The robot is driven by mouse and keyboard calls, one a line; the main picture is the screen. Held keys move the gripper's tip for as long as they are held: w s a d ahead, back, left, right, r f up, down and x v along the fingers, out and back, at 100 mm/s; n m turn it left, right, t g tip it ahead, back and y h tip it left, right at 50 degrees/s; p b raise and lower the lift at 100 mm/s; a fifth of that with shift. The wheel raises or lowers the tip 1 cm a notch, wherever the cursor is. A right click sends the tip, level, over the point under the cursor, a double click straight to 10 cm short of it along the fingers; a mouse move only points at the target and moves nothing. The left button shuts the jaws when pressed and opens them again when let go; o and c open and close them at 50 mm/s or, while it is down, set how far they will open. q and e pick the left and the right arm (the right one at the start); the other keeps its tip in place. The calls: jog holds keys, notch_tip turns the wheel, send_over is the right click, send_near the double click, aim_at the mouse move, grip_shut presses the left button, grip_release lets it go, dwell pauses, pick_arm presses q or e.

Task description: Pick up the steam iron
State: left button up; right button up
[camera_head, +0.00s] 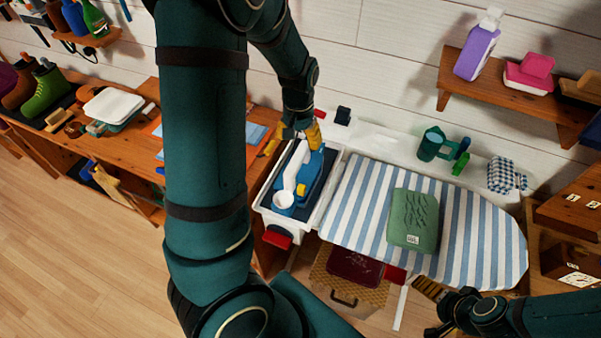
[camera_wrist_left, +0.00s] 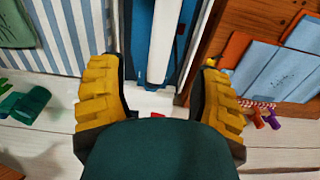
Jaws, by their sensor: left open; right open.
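The steam iron (camera_head: 313,178) appears to be the blue body in the white tray at the left end of the ironing board. A long white part (camera_head: 293,165) lies over it, with a round cup-like end towards me; I cannot tell whether they are one piece. My left gripper (camera_head: 293,137) is open at the far end of the iron, pointing down at it. In the left wrist view, the blue and white parts (camera_wrist_left: 163,45) lie between and beyond the yellow fingers, with no contact visible. My right gripper (camera_head: 429,309) is open and empty near the board's front edge.
A green packet (camera_head: 413,222) lies on the striped ironing board (camera_head: 465,235). A green mug-like object (camera_head: 431,145) and a checked cloth (camera_head: 505,175) stand behind it. A wooden bench (camera_head: 140,150) with blue cloths is left of the tray (camera_head: 268,212). My left arm hides part of the bench.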

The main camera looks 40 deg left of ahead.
aim_at(300, 152)
pick_arm(q)
jog(key=f, duration=0.8)
jog(key=shift+w+a+f+b, duration=0.15)
jog(key=shift+w+f+b, duration=0.15)
jog(key=shift+w+b, duration=0.1)
grip_shut()
